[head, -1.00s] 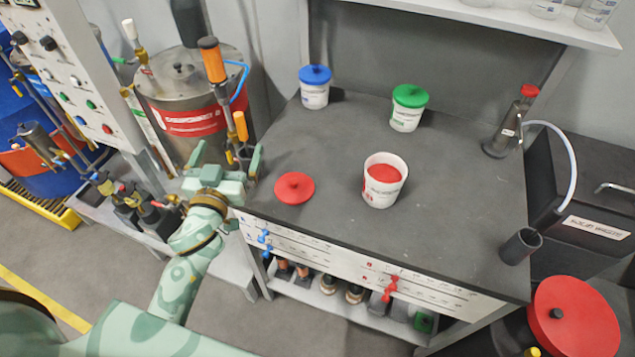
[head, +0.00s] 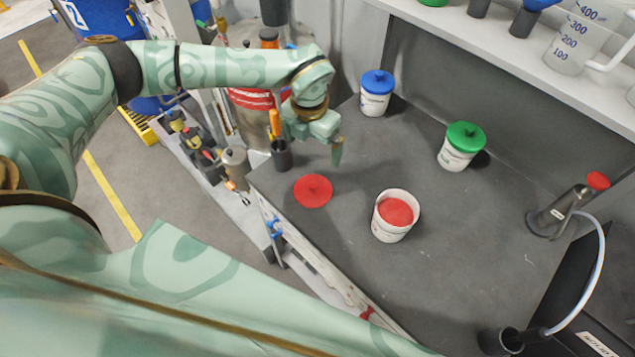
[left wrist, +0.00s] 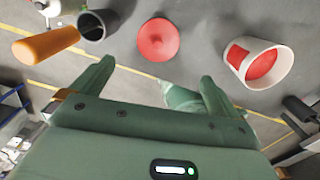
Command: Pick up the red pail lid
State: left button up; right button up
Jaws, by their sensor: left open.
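The red pail lid (head: 313,191) lies flat, knob up, on the dark bench top near its front left edge. It also shows in the left wrist view (left wrist: 158,40), ahead of the fingertips and sideways between their lines. My left gripper (head: 314,152) is open and empty, above the bench and behind the lid in the head view, apart from it. Both open fingers show in the left wrist view (left wrist: 157,70). The white pail with red contents (head: 388,232) stands uncovered to the right of the lid. My right gripper is not in view.
A dark cup (head: 282,156) with an orange-handled tool (head: 275,122) stands close left of the gripper. A blue-lidded pail (head: 375,102) and a green-lidded pail (head: 455,158) stand farther back. A shelf (head: 510,55) overhangs the back.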

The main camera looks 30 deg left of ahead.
pick_arm(q)
jog(key=s+f, duration=0.1)
jog(key=b, duration=0.1)
send_over(311, 186)
notch_tip(311, 186, down, 10)
jog(key=shift+r, duration=0.1)
notch_tip(311, 186, down, 6)
jog(key=shift+d+r+b, duration=0.1)
jog(key=shift+r+b, duration=0.1)
jog(key=shift+b, duration=0.25)
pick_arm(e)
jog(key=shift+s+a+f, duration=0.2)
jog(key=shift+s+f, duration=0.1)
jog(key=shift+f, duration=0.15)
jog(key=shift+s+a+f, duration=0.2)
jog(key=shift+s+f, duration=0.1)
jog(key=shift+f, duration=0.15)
pick_arm(q)
jog(key=shift+c, duration=0.3)
jog(key=shift+r, duration=0.1)
jog(key=c, duration=0.6)
